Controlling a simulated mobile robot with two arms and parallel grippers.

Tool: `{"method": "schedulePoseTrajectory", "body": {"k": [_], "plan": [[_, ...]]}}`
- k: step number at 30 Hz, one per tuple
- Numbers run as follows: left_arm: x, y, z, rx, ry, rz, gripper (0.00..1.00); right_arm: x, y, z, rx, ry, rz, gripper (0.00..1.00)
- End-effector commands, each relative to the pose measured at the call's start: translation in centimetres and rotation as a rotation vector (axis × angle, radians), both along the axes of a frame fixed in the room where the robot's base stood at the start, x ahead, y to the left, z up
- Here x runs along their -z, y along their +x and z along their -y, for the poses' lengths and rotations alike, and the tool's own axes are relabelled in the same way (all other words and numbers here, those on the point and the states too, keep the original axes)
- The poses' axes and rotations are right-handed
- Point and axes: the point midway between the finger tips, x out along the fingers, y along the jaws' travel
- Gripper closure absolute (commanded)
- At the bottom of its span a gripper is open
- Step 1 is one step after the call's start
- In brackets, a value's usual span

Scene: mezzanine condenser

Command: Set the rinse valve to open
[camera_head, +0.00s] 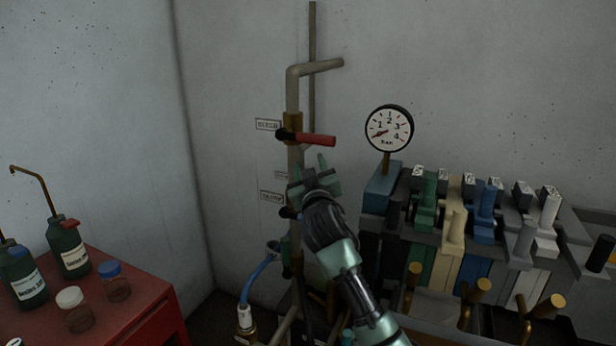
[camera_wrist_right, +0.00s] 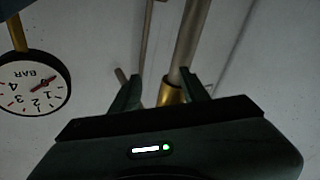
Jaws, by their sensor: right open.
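A grey vertical pipe (camera_head: 293,95) carries a brass valve body (camera_head: 292,124) with a red lever (camera_head: 318,140) that points sideways to the right. A small label (camera_head: 268,124) beside it is too blurred to read surely. A second label (camera_head: 271,198) sits lower by the pipe; the valve part next to it is mostly hidden behind my right gripper. My right gripper (camera_head: 309,170) is open and empty, just below the red lever and in front of the pipe. In the right wrist view a brass fitting (camera_wrist_right: 171,94) appears between its fingers. My left gripper is out of view.
A pressure gauge (camera_head: 389,128) stands right of the pipe, above a manifold block with several coloured levers. A blue hose (camera_head: 258,279) runs low on the left. A red cabinet (camera_head: 115,315) holds bottles and jars.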

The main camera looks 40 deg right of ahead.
Motion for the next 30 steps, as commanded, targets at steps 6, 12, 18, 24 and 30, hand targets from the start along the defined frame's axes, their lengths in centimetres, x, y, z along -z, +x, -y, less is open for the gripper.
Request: {"method": "schedulePoseTrajectory", "body": {"k": [6, 12, 18, 24, 30], "plan": [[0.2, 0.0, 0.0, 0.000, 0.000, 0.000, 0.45, -0.8, 0.2, -1.1, -0.014, -0.057, 0.016, 0.55], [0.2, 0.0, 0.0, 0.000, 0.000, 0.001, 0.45, -0.9, 0.2, -1.3, -0.016, -0.062, 0.019, 0.55], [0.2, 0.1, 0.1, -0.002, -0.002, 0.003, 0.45, -0.4, 0.1, -1.5, -0.019, -0.056, 0.009, 0.55], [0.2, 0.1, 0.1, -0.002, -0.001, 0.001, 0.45, 10.5, -2.4, -5.9, -0.074, 0.047, -0.206, 0.55], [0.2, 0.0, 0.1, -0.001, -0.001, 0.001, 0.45, 27.7, -11.9, -14.2, -0.177, 0.240, -0.624, 0.55]]}}
